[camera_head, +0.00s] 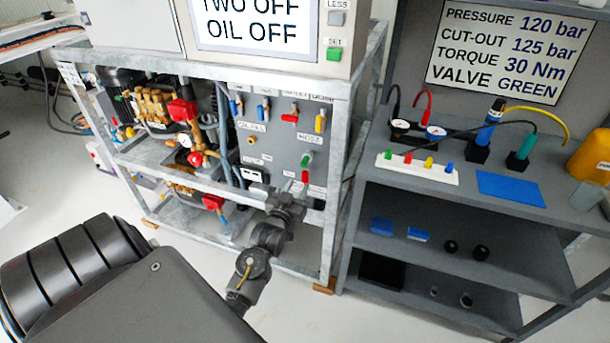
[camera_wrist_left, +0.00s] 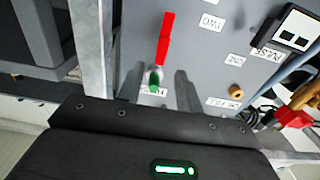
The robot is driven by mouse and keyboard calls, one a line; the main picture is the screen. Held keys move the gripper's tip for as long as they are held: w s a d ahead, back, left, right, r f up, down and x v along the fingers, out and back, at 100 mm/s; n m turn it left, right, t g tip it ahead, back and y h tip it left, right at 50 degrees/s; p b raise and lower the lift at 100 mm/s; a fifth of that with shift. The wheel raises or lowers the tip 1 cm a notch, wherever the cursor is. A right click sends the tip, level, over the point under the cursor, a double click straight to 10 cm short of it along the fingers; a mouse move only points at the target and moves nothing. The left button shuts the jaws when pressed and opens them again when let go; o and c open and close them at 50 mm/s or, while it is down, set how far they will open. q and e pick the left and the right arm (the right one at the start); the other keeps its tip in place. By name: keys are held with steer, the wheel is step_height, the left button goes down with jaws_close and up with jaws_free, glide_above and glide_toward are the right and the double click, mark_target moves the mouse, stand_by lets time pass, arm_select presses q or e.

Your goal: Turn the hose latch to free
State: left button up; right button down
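The hose latch is on the grey valve panel (camera_head: 270,130), below a label that reads HOSE. It shows a green part (camera_head: 307,158) with a red lever (camera_head: 305,176) below it. In the left wrist view, where labels appear upside down, the red lever (camera_wrist_left: 166,38) stands above the green part (camera_wrist_left: 155,80). I cannot tell whether both are one piece. My left gripper (camera_head: 297,192) is just in front of the panel, below the red lever. In the wrist view its fingers (camera_wrist_left: 158,77) are apart, with the green part showing between them; contact is unclear. My right gripper is not in view.
Red, yellow and blue valve handles (camera_head: 290,117) sit higher on the panel. A metal frame post (camera_head: 340,180) stands right of the latch. A grey shelf (camera_head: 480,210) with gauges and coloured fittings stands further right. Pumps (camera_head: 155,105) fill the frame's left side.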

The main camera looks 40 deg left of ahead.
mark_target(304, 176)
arm_select(q)
steer(key=x, duration=0.7)
steer(key=shift+c, duration=0.3)
jaws_close()
